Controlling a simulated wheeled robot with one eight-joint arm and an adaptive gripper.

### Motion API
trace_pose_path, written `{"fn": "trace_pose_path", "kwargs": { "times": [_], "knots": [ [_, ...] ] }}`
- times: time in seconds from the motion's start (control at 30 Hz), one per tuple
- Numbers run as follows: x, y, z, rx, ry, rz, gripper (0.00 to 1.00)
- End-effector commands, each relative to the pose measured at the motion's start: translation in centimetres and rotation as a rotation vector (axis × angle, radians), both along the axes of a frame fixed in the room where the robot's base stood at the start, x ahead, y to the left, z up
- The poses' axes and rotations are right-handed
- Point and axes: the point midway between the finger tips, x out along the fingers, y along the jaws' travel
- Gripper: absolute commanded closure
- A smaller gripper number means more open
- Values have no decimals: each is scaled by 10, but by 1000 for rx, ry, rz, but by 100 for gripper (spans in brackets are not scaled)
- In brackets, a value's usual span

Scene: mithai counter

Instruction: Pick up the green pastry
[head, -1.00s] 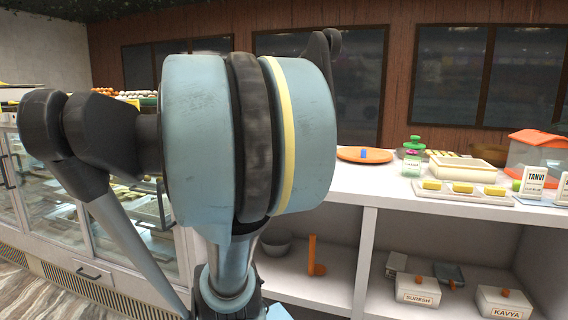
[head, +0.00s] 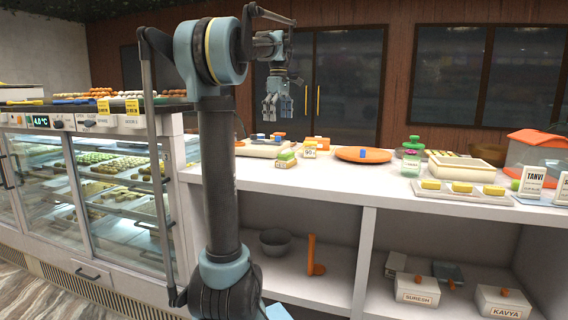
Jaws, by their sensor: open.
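Several small green pieces that look like pastries (head: 95,157) lie on a tray behind the glass of the display case at left. A small green block with a pale band (head: 286,158) sits on the white counter; I cannot tell whether it is a pastry. A tiny green item (head: 516,185) shows beside the TANVI card. My gripper (head: 277,112) is open, appears empty and points down in the air above the counter's left part, higher than the green block and touching nothing.
The white counter (head: 340,180) holds an orange plate (head: 375,155), a green-lidded jar (head: 411,167), a board with yellow pieces (head: 430,194), a beige tray (head: 468,172) and an orange-lidded clear box (head: 530,155). Bare counter lies along the front middle. Boxes and a bowl fill the shelves below.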

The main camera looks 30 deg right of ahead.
Motion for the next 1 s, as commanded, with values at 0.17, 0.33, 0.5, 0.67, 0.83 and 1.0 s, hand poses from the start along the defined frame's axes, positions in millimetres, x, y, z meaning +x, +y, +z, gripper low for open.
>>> {"fn": "trace_pose_path", "kwargs": {
  "times": [0.17, 0.33, 0.5, 0.67, 0.83, 1.0],
  "knots": [
    [0, -29, 9, 7, 6, 24, 0],
    [-1, -33, -3, 7, 8, 31, 0],
    [0, -33, -32, 7, 8, 31, 0],
    [0, -33, -60, 7, 8, 31, 0],
    [0, -33, -89, 7, 8, 30, 0],
    [0, -33, -107, 7, 8, 30, 0]
  ]
}}
